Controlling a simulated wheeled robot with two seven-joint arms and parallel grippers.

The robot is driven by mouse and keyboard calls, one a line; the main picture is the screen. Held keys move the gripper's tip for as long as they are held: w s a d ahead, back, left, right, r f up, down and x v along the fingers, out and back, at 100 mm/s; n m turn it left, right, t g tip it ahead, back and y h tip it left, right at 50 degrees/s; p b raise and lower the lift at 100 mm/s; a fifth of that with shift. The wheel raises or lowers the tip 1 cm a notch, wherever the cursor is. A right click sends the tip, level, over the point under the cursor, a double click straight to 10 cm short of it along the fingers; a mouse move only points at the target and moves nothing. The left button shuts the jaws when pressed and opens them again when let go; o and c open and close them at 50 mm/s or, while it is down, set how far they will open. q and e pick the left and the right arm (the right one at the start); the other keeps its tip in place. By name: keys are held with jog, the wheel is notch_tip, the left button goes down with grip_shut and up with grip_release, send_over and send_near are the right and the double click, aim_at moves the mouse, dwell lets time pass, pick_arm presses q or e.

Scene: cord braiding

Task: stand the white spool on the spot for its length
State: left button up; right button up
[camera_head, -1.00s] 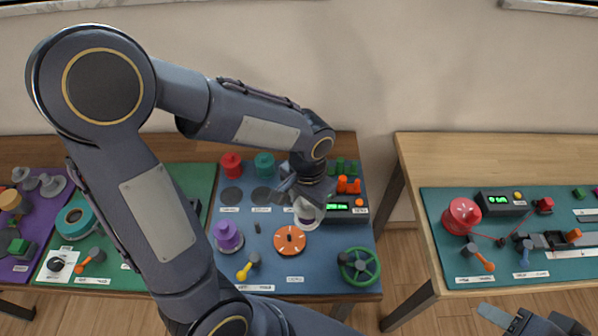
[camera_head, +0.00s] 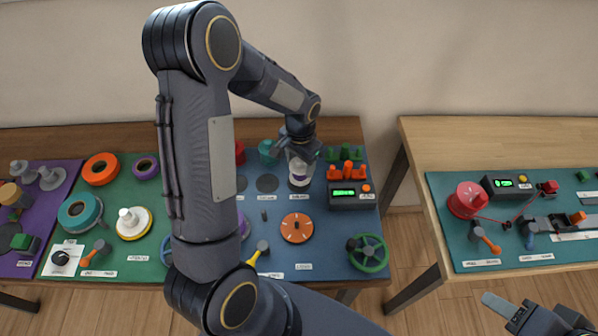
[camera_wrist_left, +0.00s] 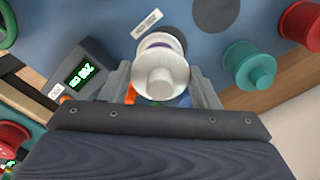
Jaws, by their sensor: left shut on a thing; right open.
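The white spool (camera_head: 300,179) is upright in my left gripper (camera_head: 301,160), at the right end of the row of dark round spots on the blue mat. The wrist view shows the white spool (camera_wrist_left: 161,75) between the two fingers of my left gripper (camera_wrist_left: 163,88), with a purple band below its top. Its base covers whatever lies beneath, and I cannot tell whether it touches the mat. A bare dark spot (camera_head: 267,183) lies just left of it, with a label below. My right gripper (camera_head: 541,318) is open and empty at the bottom right edge.
A box with a green display (camera_head: 350,195) and orange pegs stand close right of the spool. A teal spool (camera_head: 268,150) stands behind. An orange dial (camera_head: 296,228) and a green handwheel (camera_head: 368,252) are in front. My left arm hides part of the mats.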

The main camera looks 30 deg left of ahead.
aim_at(299, 169)
pick_arm(q)
jog(key=shift+w+a+f, duration=0.25)
jog(key=shift+f, duration=0.2)
jog(key=shift+w+a+f+b, duration=0.1)
jog(key=shift+w+f+b, duration=0.05)
jog(key=shift+f+b, duration=0.65)
jog(key=shift+w+a+f+b, duration=0.1)
jog(key=shift+f+b, duration=0.4)
jog(key=shift+f, duration=0.5)
jog(key=shift+f, duration=0.25)
jog(key=o, duration=0.9)
jog(key=shift+r, duration=0.1)
jog(key=shift+o, duration=0.2)
